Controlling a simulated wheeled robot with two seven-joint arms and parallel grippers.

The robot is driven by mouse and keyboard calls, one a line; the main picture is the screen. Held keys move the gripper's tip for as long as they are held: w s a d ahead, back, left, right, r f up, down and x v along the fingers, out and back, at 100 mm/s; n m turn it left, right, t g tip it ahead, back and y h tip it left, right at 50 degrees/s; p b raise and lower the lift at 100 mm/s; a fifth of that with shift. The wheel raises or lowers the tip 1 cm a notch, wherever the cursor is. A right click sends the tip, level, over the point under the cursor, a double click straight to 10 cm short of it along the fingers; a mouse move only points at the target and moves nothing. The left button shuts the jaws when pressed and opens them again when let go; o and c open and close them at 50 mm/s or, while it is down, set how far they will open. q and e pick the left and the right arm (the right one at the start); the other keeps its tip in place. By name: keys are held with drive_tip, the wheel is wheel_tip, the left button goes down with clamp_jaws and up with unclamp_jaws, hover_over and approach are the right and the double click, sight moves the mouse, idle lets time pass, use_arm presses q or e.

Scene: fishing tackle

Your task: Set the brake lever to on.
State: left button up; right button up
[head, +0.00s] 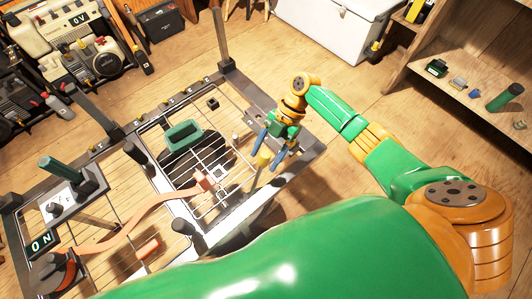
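My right gripper (267,148) hangs over the right end of a dark metal frame (287,172). Its two bluish fingers are apart. A yellow-topped post (263,159) stands at or just below the fingertips; I cannot tell whether they touch it. A long curved brown lever (130,226) runs across the frame from a dark round hub (57,272) at lower left. A plate reading "ON" (41,243) sits beside that hub. I cannot tell for sure which of these is the brake lever. My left gripper is not in view.
The frame holds a wire grid (212,148), a green tray-like piece (184,135) and a green upright handle (60,169). Machines (85,50) stand at upper left, a white chest (325,28) at the top and a wooden shelf (475,85) at right. Wooden floor lies between.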

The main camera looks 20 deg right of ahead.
drive_tip(key=v, duration=0.7)
drive_tip(key=shift+r+b, duration=0.15)
drive_tip(key=shift+b, duration=0.25)
